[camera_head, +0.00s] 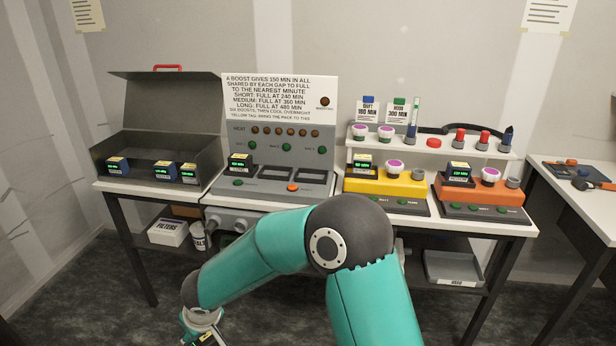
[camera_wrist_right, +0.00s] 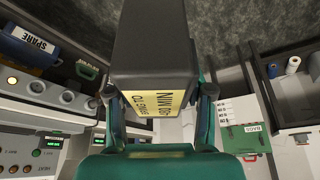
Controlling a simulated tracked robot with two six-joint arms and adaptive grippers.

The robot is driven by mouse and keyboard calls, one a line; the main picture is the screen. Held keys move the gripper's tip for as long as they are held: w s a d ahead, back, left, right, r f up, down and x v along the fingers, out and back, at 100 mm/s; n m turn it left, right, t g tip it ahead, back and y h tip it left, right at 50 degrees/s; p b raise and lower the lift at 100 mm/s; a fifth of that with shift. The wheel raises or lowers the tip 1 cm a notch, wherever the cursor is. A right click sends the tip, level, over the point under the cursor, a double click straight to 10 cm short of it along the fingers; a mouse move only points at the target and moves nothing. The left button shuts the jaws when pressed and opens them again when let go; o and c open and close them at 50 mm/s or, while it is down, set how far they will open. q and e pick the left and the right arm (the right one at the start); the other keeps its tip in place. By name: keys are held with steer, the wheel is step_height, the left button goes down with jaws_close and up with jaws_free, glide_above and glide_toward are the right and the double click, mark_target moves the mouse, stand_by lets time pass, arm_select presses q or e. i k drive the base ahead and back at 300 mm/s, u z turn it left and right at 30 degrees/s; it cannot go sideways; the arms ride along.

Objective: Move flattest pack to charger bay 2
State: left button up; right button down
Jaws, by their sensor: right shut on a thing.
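My right gripper (camera_wrist_right: 156,92) is shut on a dark pack (camera_wrist_right: 150,45) with a yellow label, seen large in the wrist view. The label's print is upside down and only partly readable. In the head view this gripper (camera_head: 206,338) is at the bottom edge, left of centre, away from the bench; the pack is mostly cut off there. The grey charger (camera_head: 266,195) stands mid-bench. Its left bay holds a lit pack (camera_head: 240,162); the middle bay (camera_head: 271,173) and right bay (camera_head: 308,174) look empty. My left gripper is out of view.
An open grey case (camera_head: 150,187) at left holds three lit packs. A yellow unit (camera_head: 385,188) and an orange unit (camera_head: 483,193) at right each carry a pack. A shelf of pots and bottles stands behind them. My right arm crosses in front of the bench.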

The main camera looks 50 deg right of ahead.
mark_target(274, 160)
steer(key=z, duration=0.85)
steer(key=i, duration=1)
steer(key=z, duration=0.2)
